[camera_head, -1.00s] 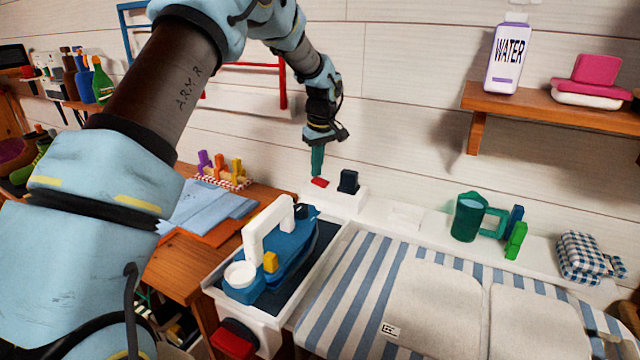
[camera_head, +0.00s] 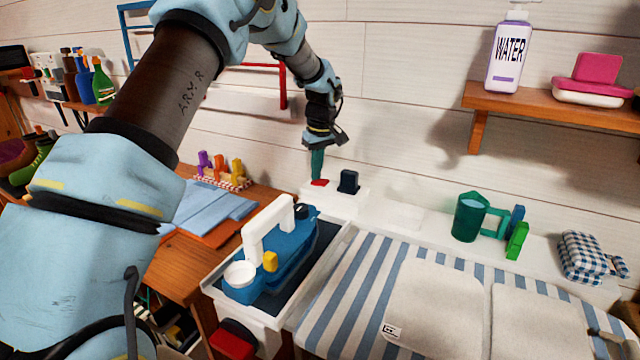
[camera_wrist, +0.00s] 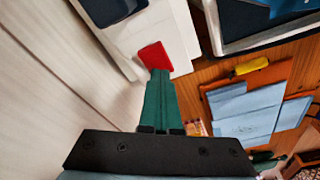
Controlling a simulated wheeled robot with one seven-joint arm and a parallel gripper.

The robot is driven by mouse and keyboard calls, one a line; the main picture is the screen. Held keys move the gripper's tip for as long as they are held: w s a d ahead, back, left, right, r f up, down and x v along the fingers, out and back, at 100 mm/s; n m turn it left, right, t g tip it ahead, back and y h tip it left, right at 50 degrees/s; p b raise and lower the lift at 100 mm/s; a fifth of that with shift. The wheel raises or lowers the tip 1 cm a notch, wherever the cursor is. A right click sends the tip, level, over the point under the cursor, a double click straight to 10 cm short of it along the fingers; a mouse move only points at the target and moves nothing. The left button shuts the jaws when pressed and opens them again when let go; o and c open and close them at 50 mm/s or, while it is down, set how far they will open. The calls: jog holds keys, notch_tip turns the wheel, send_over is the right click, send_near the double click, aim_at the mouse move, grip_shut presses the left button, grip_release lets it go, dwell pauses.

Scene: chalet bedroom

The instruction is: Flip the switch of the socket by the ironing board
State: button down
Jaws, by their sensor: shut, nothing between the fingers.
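The socket is a white block (camera_head: 341,203) against the wall at the back left corner of the ironing board (camera_head: 345,275). A red rocker switch (camera_head: 320,183) sits on its top, with a dark plug (camera_head: 349,181) to its right. My gripper (camera_head: 318,177) points down with its green fingers shut and empty, the tips at the red switch. In the wrist view the fingertips (camera_wrist: 160,74) overlap the near edge of the red switch (camera_wrist: 155,56). I cannot tell whether they press on it.
A blue and white iron (camera_head: 280,250) stands on its tray in front of the socket. A wooden table with folded blue cloth (camera_head: 208,207) and colored pegs (camera_head: 222,170) lies left. A green jug (camera_head: 469,217) stands right. A shelf (camera_head: 560,107) juts out above.

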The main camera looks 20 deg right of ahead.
jog(key=shift+s, duration=0.15)
jog(key=shift+r+p, duration=2.15)
jog(key=shift+r, duration=1.3)
jog(key=s+a+r+m, duration=0.1)
jog(key=s+a+r, duration=0.1)
jog(key=a, duration=0.8)
jog(key=s+a+r+m, duration=0.1)
jog(key=a, duration=1)
jog(key=s+a+m, duration=0.1)
jog(key=s+a, duration=1.5)
jog(key=a, duration=0.2)
jog(key=shift+s+f, duration=0.25)
jog(key=shift+f, duration=0.1)
